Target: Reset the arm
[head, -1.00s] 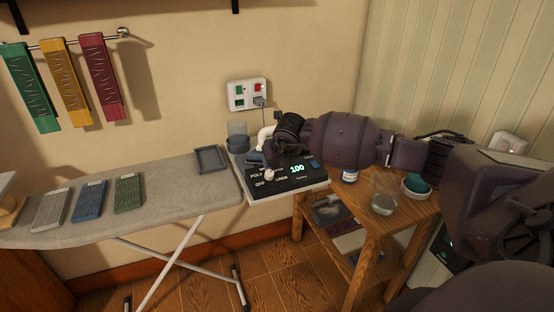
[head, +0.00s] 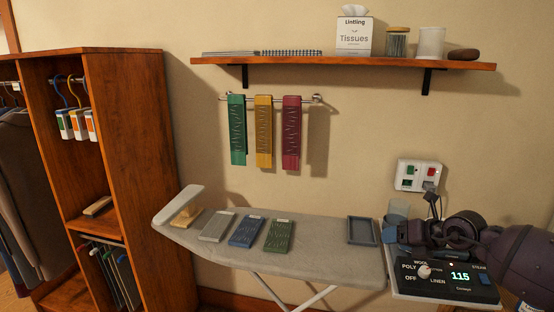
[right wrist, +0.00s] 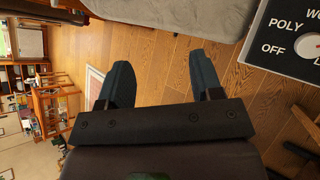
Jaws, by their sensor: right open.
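My right arm comes in from the right edge of the head view. Its gripper (head: 415,234) is above the back of the black control panel (head: 446,281), partly hidden among dark arm parts. In the right wrist view my right gripper (right wrist: 160,72) is open, with bare wooden floor between its two dark blue fingers. It holds nothing. The panel has a white dial (head: 424,271) and a lit readout of 115. A corner of it shows in the right wrist view (right wrist: 285,45). My left gripper is not in view.
The ironing board (head: 330,250) carries grey, blue and green slabs and a dark tray (head: 362,231). A wall shelf (head: 340,63) is above hanging strips (head: 264,130). A wooden wardrobe (head: 140,170) stands left. A wall socket (head: 418,175) is above the panel.

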